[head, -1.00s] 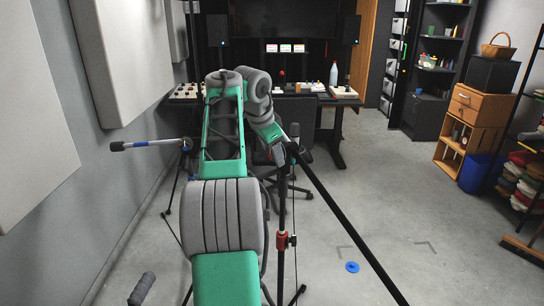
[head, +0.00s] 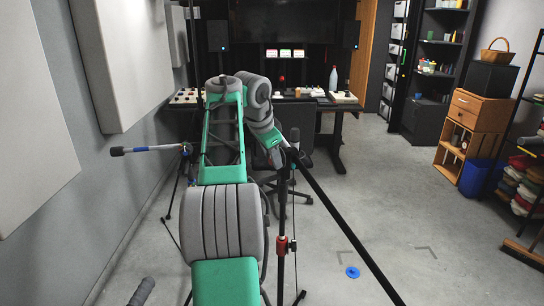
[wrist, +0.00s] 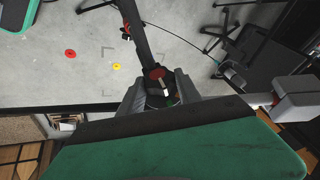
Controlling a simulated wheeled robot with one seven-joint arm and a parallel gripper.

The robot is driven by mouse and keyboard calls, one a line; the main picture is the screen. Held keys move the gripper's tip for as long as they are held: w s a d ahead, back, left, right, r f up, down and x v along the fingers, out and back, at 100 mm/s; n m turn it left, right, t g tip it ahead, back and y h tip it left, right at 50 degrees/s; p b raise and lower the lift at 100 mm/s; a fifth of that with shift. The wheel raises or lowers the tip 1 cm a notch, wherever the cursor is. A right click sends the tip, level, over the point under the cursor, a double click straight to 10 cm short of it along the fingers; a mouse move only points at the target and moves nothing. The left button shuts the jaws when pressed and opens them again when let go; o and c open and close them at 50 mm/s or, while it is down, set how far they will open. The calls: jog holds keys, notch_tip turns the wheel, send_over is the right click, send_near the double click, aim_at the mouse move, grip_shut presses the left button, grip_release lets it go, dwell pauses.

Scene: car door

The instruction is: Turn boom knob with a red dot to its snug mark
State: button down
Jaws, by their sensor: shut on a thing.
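The black boom (head: 345,228) slopes down to the right from its joint on top of a black stand. In the wrist view, the boom (wrist: 137,32) runs down to the knob (wrist: 160,92), which sits between my gripper's grey fingers. My gripper (wrist: 159,97) is shut on this knob. A red patch (wrist: 157,73) shows at the joint just above the fingertips; I cannot tell whether it is the red dot. The snug mark cannot be made out. In the head view, my gripper's fingertips are by the boom joint (head: 291,150), and the knob is mostly hidden.
A red clamp (head: 283,244) sits lower on the same stand. Another boom with a blue band (head: 140,148) stands left, near the wall panels (head: 112,65). An office chair (head: 298,125) and desk (head: 335,135) lie behind. A blue disc (head: 352,272) lies on open floor to the right.

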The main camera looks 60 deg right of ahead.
jog(key=r+p, duration=0.1)
jog(key=p, duration=0.3)
jog(key=shift+r+g+p, duration=0.15)
jog(key=shift+g+p, duration=0.15)
jog(key=g+y+p, duration=0.1)
jog(key=p, duration=0.8)
jog(key=shift+w+d+p, duration=0.1)
jog(key=shift+w+p, duration=0.1)
jog(key=shift+p, duration=0.2)
jog(key=g+p, duration=0.1)
jog(key=p, duration=0.4)
jog(key=shift+n+y+p, duration=0.4)
jog(key=g+p, duration=0.1)
jog(key=p, duration=0.3)
jog(key=shift+w+d+f+y, duration=0.1)
jog(key=shift+d+f+y, duration=0.1)
jog(key=shift+y, duration=0.1)
jog(key=shift+a+f+p, duration=0.1)
jog(key=shift+f+p, duration=0.2)
jog(key=shift+f, duration=0.1)
jog(key=c, duration=0.8)
grip_release()
jog(key=shift+c, duration=0.2)
